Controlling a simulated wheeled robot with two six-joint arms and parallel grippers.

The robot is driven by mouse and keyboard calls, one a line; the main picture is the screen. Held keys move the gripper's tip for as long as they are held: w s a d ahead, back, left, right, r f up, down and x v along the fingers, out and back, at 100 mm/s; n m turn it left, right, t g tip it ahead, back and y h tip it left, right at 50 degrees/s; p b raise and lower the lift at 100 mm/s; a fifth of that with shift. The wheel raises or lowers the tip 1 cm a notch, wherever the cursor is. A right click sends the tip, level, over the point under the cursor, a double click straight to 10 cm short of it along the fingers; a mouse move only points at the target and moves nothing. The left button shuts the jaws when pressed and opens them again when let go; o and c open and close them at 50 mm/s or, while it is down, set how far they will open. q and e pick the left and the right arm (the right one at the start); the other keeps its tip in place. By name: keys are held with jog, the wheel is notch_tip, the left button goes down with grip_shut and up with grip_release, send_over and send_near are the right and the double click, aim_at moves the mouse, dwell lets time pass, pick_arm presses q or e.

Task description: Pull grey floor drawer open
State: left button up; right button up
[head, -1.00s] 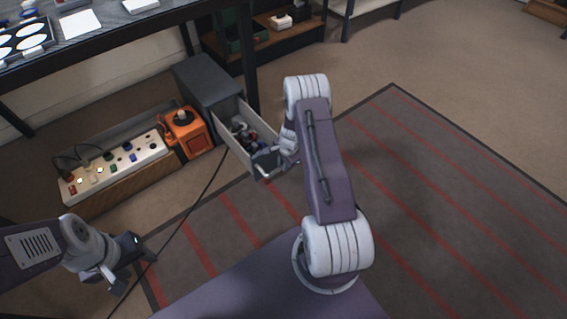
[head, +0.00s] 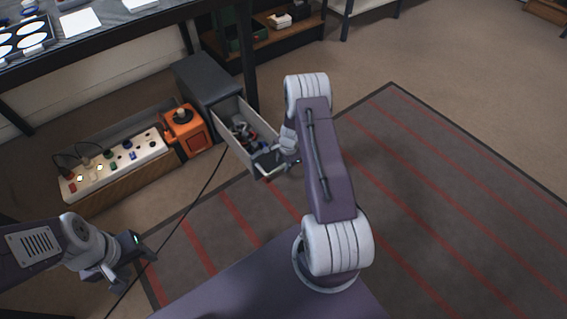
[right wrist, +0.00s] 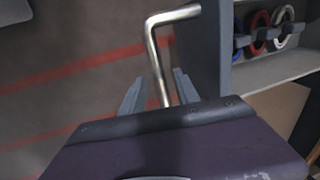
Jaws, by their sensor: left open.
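The grey drawer cabinet (head: 207,80) stands on the floor beneath the workbench. Its drawer (head: 247,150) is pulled well out, with small items inside. My right gripper (head: 276,160) is at the drawer's front, partly hidden by my arm. In the right wrist view, the bent metal handle (right wrist: 157,50) runs between the fingers of my right gripper (right wrist: 160,82), with gaps visible on both sides. The drawer's front panel (right wrist: 200,50) is just beyond. My left gripper (head: 134,272) is open and empty at lower left, away from the drawer.
A black cable (head: 208,180) crosses the floor. The striped rug (head: 430,190) is clear to the right. A bench leg (head: 247,60) stands behind the drawer.

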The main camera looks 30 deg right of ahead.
notch_tip(320, 180, up, 9)
jog(key=s+p, duration=0.1)
jog(key=p, duration=0.3)
jog(key=shift+s+f+p, duration=0.2)
jog(key=shift+s+p, duration=0.15)
jog(key=shift+p, duration=0.05)
jog(key=shift+d, duration=0.1)
